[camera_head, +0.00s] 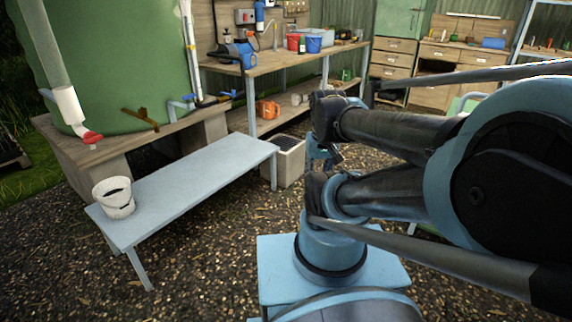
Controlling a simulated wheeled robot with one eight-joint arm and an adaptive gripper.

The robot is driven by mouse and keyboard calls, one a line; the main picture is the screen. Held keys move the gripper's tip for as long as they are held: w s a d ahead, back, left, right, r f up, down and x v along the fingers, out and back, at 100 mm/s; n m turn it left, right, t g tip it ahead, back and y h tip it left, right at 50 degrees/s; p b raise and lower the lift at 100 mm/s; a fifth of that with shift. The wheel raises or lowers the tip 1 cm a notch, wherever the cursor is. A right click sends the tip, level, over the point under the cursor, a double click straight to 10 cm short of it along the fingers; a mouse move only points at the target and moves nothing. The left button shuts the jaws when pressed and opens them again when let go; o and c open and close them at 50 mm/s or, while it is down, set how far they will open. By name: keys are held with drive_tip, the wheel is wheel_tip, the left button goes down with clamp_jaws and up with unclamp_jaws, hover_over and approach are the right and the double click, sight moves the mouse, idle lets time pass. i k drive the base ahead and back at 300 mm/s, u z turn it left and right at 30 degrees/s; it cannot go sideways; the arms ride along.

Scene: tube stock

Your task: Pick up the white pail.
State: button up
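The white pail (114,203) stands upright near the left front end of a low pale-blue bench. Its open top faces up, and a dark mark shows near its rim. My arm fills the right side of the view, folded, well to the right of the bench. What looks like my gripper (321,155) is a small blue and dark part beside the arm links, partly hidden by them. Its fingers are too small and covered to read. It is apart from the pail, with the length of the bench between them.
The pale-blue bench (190,185) is otherwise bare. A green tank (110,70) on a wooden stand rises behind it. A grey crate (290,165) sits at its right end. A workbench (285,60) with red and blue buckets stands behind. Open gravel lies in front.

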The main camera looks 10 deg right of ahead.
sight(117, 199)
drive_tip(key=u, duration=1.6)
drive_tip(key=k, duration=0.5)
drive_tip(key=u, duration=0.15)
drive_tip(key=i, duration=0.7)
drive_tip(key=z, duration=0.2)
